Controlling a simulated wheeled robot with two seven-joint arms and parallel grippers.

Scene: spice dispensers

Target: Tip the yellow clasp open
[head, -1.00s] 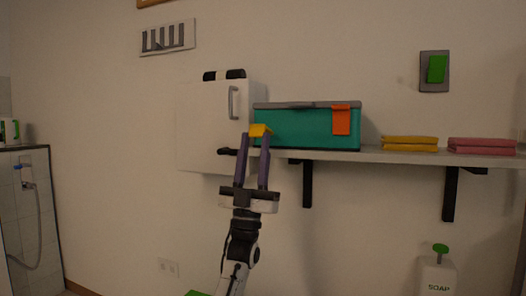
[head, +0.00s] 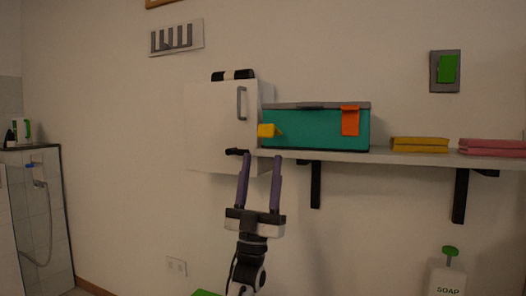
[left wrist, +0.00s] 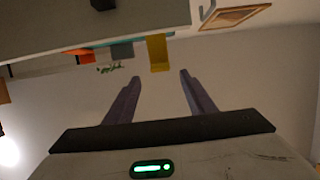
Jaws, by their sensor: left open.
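The yellow clasp (head: 267,130) juts out from the left part of the front of a teal box (head: 310,131), below the edge of its grey lid. The orange clasp (head: 350,121) lies flat over the lid edge and the box front. My left gripper (head: 260,155) is open and empty, its fingertips just below the yellow clasp and apart from it. In the left wrist view the yellow clasp (left wrist: 157,52) shows beyond the gap between the fingers (left wrist: 160,75). My right gripper is not in view.
The box stands on a wall shelf (head: 375,157), with folded yellow cloths (head: 419,145) and pink cloths (head: 492,147) to its right. A white wall cabinet (head: 212,125) with a handle is close on the left. The space below the shelf is mostly free.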

